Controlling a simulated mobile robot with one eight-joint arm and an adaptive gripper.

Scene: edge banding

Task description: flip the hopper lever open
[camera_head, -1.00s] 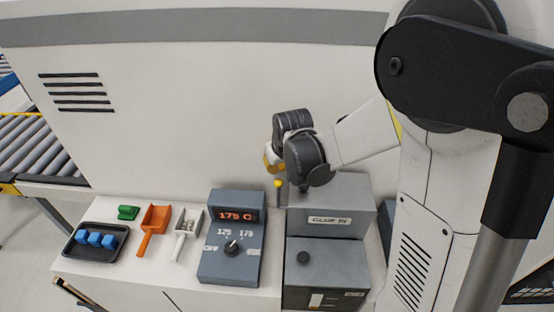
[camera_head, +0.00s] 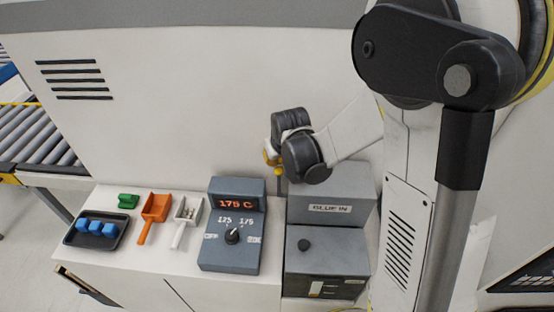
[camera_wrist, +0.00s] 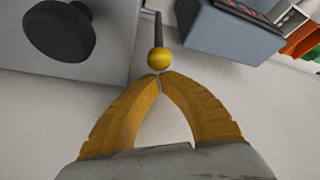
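The lever is a thin dark rod with a yellow ball knob (camera_head: 279,171), standing at the left side of the grey hopper box marked "GLUE IN" (camera_head: 352,207). In the wrist view the yellow ball (camera_wrist: 158,60) is just beyond my fingertips, with the dark rod (camera_wrist: 158,28) behind it. My gripper (camera_wrist: 159,76) has its two yellow fingers meeting at the tips, with nothing between them. The tips are at the near edge of the ball; I cannot tell whether they touch it. In the head view my gripper (camera_head: 270,156) is just above the knob, partly hidden by its dark wrist.
A grey control box (camera_head: 228,254) reading 175 C stands left of the hopper. Further left are a white scoop (camera_head: 179,234), an orange scoop (camera_head: 145,234), a green piece (camera_head: 128,201) and a black tray (camera_head: 70,238) with blue blocks. A pale machine wall (camera_head: 200,110) rises behind.

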